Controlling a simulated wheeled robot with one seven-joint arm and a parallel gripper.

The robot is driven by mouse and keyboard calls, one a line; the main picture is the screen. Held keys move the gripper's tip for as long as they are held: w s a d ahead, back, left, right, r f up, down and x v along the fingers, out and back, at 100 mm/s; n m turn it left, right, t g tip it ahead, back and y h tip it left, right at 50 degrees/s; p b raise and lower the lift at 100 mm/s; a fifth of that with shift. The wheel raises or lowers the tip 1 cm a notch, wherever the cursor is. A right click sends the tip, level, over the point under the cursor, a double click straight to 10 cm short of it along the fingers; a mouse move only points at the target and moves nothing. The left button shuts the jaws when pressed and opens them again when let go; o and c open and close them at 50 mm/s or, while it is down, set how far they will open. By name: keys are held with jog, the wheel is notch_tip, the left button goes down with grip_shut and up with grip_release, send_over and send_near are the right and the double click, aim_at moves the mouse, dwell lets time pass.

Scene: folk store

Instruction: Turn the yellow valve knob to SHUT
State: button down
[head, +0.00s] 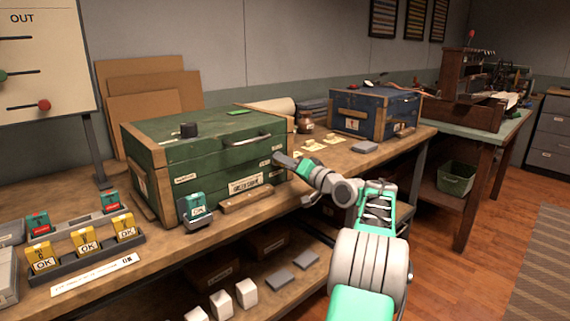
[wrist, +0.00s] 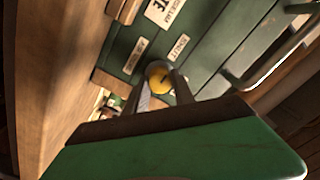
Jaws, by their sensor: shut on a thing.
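The yellow valve knob (wrist: 158,75) shows in the wrist view on the green front of a chest, with a dark mark on its face. Small white labels sit beside it; their print is too blurred to read, and I cannot tell which setting the mark points to. My gripper (wrist: 161,90) has one finger on each side of the knob and is shut on it. In the head view my gripper (head: 281,160) reaches the right end of the green chest's (head: 205,165) front, and the knob is hidden there.
The chest stands on a wooden bench (head: 330,162) with a metal handle (head: 247,139) on its front. A wooden block (head: 247,199) and a teal-tagged holder (head: 198,210) stand before it. A blue chest (head: 375,112) is behind to the right. The floor at right is open.

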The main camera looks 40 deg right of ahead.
jog(key=c, duration=1.1)
grip_release()
jog(key=shift+o, duration=0.2)
jog(key=s+p, duration=0.1)
jog(key=s, duration=0.6)
jog(key=shift+s, duration=0.4)
jog(key=shift+d+f, duration=0.1)
jog(key=shift+f, duration=0.05)
